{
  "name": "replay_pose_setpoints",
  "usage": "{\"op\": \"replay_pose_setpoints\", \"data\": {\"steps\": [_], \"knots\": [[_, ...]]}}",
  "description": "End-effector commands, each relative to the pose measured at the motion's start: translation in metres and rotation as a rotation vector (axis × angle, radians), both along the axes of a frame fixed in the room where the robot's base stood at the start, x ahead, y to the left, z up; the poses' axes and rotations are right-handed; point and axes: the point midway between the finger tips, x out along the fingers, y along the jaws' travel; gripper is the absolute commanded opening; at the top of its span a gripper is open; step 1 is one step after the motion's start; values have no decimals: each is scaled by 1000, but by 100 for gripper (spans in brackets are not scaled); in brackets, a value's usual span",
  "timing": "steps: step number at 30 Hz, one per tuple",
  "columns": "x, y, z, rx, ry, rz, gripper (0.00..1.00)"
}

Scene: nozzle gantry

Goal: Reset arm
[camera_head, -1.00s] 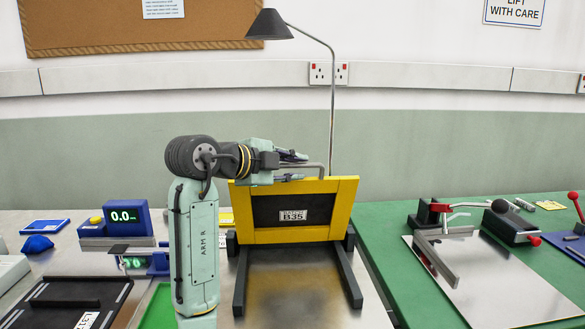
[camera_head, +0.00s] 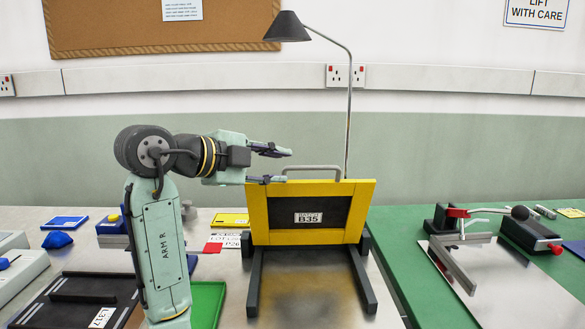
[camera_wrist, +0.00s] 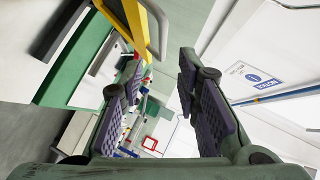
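My gripper (camera_head: 283,166) is in the air just left of the yellow-framed panel labelled B35, at about the height of its top edge. Its two fingers are apart with nothing between them; the wrist view also shows the open, empty fingers (camera_wrist: 160,100). The yellow-framed panel (camera_head: 364,212) stands upright in a dark two-armed stand (camera_head: 254,284), with a grey handle (camera_head: 304,168) on top. In the wrist view the yellow frame (camera_wrist: 126,18) and its grey handle (camera_wrist: 157,28) are at the upper left, beside one finger.
A black lamp (camera_head: 287,27) on a tall pole rises behind the panel. Trays, including a black one (camera_head: 75,289) and a green one (camera_head: 206,302), lie at the left. A green mat (camera_head: 395,255) with red-handled clamps (camera_head: 455,213) is at the right. Open air lies above the bench.

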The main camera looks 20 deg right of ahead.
Motion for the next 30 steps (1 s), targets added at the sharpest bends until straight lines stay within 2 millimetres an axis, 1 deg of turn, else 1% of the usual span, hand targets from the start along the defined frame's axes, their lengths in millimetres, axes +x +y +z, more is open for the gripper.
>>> {"op": "replay_pose_setpoints", "data": {"steps": [1, 5, 16, 17, 19, 20, 23, 24, 26, 27, 28, 29, 30], "knots": [[-2, 6, 2, 0, -1, 2, 30], [-7, 14, 5, 1, 0, 1, 30], [-7, 17, 6, -4, 1, 7, 30], [-5, 19, 6, -15, 2, 19, 30], [4, 33, 8, -70, 6, 83, 30], [9, 42, 11, -108, 5, 128, 30], [30, 92, 23, -294, -2, 324, 30], [36, 119, 29, -385, -15, 412, 30], [41, 163, 39, -527, -44, 541, 30], [40, 194, 46, -618, -73, 618, 30], [38, 217, 50, -685, -96, 671, 30], [33, 239, 54, -749, -123, 721, 30], [25, 269, 59, -833, -165, 781, 30]]}}
